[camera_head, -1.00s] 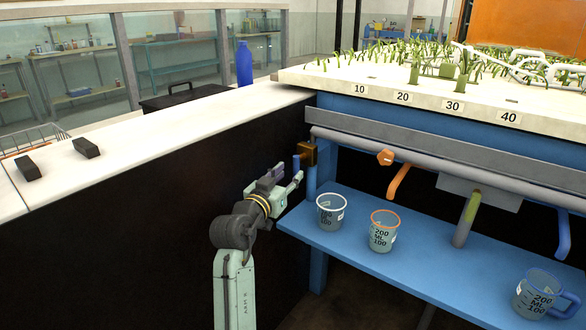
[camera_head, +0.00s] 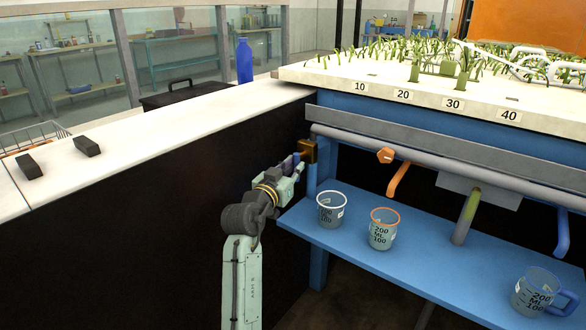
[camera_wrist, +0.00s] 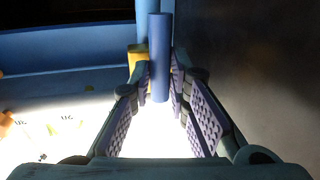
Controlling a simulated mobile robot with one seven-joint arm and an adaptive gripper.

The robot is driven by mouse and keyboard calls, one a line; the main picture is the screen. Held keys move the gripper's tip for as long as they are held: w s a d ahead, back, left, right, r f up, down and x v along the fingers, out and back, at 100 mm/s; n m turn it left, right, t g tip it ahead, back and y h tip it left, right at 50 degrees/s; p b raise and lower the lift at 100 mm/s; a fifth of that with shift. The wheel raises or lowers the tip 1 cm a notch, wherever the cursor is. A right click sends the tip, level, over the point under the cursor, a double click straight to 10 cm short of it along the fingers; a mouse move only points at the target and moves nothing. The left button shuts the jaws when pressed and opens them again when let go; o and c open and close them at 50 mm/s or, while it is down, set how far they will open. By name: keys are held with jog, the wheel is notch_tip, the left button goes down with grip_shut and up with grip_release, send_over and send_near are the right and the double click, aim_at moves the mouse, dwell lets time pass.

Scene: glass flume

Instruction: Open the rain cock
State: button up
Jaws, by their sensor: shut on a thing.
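A brass cock body (camera_head: 308,151) sits at the left end of the grey pipe, and it also shows in the wrist view (camera_wrist: 136,58). Its blue lever (camera_wrist: 159,57) stands between my fingers in the wrist view. In the head view the lever is mostly hidden by my gripper (camera_head: 295,165). My gripper (camera_wrist: 162,78) is shut on the blue lever, with a ridged pad on each side of it. No label naming the rain cock is readable.
Beakers with a white rim (camera_head: 331,209), an orange rim (camera_head: 384,230) and a blue rim (camera_head: 541,293) stand on the blue shelf (camera_head: 430,262). An orange spout (camera_head: 398,180), a greenish spout (camera_head: 467,218) and a blue spout (camera_head: 564,235) hang along the pipe (camera_head: 450,172). A dark wall is left of my arm.

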grip_shut()
jog(key=shift+p, duration=0.3)
jog(key=n+p, duration=0.2)
jog(key=n+g+p, duration=0.1)
jog(key=n+p, duration=0.1)
jog(key=p, duration=0.1)
jog(key=r+n+p, duration=0.1)
jog(key=p, duration=0.1)
jog(key=shift+s+d+n+p, duration=0.3)
jog(key=shift+d+n+p, duration=0.1)
jog(key=n+p, duration=0.1)
jog(key=n+g+p, duration=0.1)
jog(key=p, duration=0.1)
jog(key=n+p, duration=0.2)
jog(key=shift+s+d+r, duration=0.1)
jog(key=shift+d+r, duration=0.1)
jog(key=shift+r, duration=0.1)
jog(key=shift+n+g+h+p, duration=0.3)
jog(key=shift+n+p, duration=0.5)
jog(key=shift+p, duration=0.1)
jog(key=shift+f, duration=0.1)
